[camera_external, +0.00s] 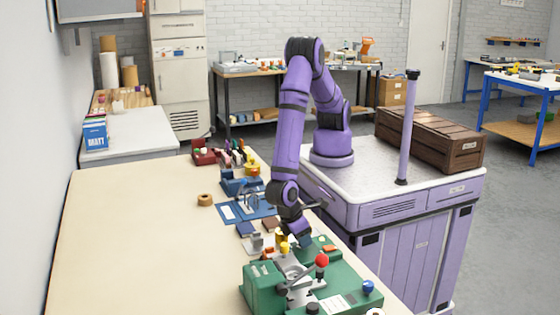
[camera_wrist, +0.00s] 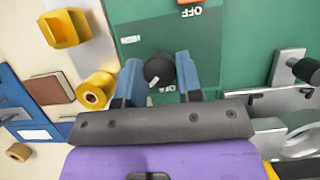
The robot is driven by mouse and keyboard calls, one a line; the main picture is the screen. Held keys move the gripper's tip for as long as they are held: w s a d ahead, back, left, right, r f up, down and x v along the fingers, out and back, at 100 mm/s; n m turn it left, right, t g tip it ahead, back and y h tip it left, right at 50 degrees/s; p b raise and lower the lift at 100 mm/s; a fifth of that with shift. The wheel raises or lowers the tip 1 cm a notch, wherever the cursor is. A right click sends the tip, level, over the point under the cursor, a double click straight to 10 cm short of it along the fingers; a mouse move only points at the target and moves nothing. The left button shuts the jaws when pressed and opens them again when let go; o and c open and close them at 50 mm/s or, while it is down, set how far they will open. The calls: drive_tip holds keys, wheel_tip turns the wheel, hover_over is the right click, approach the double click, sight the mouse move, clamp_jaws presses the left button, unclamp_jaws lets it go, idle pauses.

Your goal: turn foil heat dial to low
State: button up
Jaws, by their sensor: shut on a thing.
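The green machine (camera_external: 262,288) stands at the near end of the bench and fills the upper middle of the wrist view (camera_wrist: 235,60). A round black dial (camera_wrist: 160,68) with a white pointer mark sits on its green panel; the mark points down and slightly left in the wrist view. My gripper (camera_wrist: 159,73) has its two blue fingers closed on either side of the dial. Printing below the dial is partly hidden by my gripper. In the external view my gripper (camera_external: 292,226) reaches down at the machine's far side, and the dial cannot be made out.
A red ball knob (camera_external: 322,260) and a blue knob (camera_external: 369,286) stand up from the machine. A yellow roll (camera_wrist: 95,90) and a yellow bracket (camera_wrist: 66,28) lie beside it. A tape roll (camera_external: 205,199) and blue folder (camera_external: 245,208) lie farther back. The bench's left side is clear.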

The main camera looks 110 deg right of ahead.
drive_tip(key=o, duration=0.9)
drive_tip(key=shift+w+r, duration=0.1)
drive_tip(key=v, duration=1)
drive_tip(key=shift+r, duration=0.3)
drive_tip(key=shift+w+r, duration=0.1)
drive_tip(key=d+r+t+y, duration=0.2)
drive_tip(key=d+r+t, duration=0.3)
drive_tip(key=d+r, duration=1.9)
drive_tip(key=s+d+r+t, duration=0.1)
drive_tip(key=s+d+r, duration=0.1)
drive_tip(key=s+d, duration=0.4)
drive_tip(key=s+d+r+t+h, duration=0.1)
drive_tip(key=s+d+r+t, duration=0.1)
drive_tip(key=s+d, duration=0.4)
drive_tip(key=s+d+r+t+h, duration=0.1)
drive_tip(key=s+d+r, duration=0.1)
drive_tip(key=s+d, duration=0.4)
drive_tip(key=shift+s+d+r+t, duration=0.1)
drive_tip(key=shift+d+t, duration=0.3)
drive_tip(key=shift+d, duration=0.3)
